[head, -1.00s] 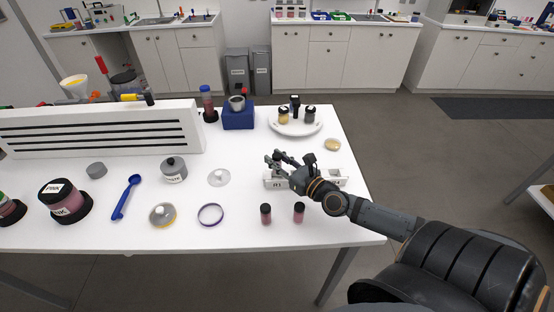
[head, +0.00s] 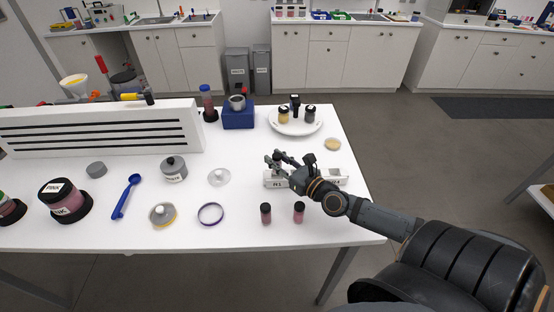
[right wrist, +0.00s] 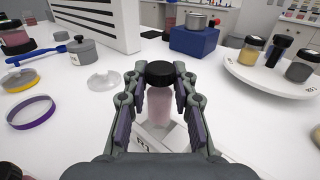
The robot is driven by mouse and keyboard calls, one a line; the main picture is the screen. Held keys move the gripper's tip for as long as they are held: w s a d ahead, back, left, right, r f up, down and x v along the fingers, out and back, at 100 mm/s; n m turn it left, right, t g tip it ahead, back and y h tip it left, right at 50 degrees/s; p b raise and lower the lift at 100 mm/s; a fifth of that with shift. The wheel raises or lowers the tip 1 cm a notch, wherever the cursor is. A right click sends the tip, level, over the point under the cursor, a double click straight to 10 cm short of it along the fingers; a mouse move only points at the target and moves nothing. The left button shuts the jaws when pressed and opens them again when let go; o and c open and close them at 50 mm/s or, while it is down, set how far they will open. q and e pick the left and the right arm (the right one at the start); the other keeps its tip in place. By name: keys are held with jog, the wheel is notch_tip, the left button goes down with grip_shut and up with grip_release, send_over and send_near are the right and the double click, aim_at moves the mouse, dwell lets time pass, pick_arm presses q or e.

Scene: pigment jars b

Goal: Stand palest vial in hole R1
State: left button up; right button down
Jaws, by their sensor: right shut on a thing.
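My right gripper (head: 277,160) is shut on a vial with a black cap and pale pink contents (right wrist: 160,103). The vial is upright between the fingers. It is at the left end of a white rack (head: 325,182), by the label R1; the rack also shows in the right wrist view (right wrist: 170,142). The vial's lower end is hidden, so I cannot tell whether it is inside hole R1 or just above it. Two darker pink vials with black caps, a left one (head: 266,215) and a right one (head: 299,213), stand in front of the rack. My left gripper is not in view.
A round white tray (head: 296,130) with several small jars stands behind the rack. A blue block (head: 238,119) holds a grey cup. A clear lid (head: 219,177), a purple-rimmed ring (head: 210,215) and a grey jar (head: 174,170) lie to the left. The table's right edge is near.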

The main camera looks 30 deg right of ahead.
jog(key=shift+f+b, duration=1.8)
jog(key=shift+f, duration=0.2)
jog(key=c, duration=1)
grip_release()
jog(key=shift+r, duration=0.1)
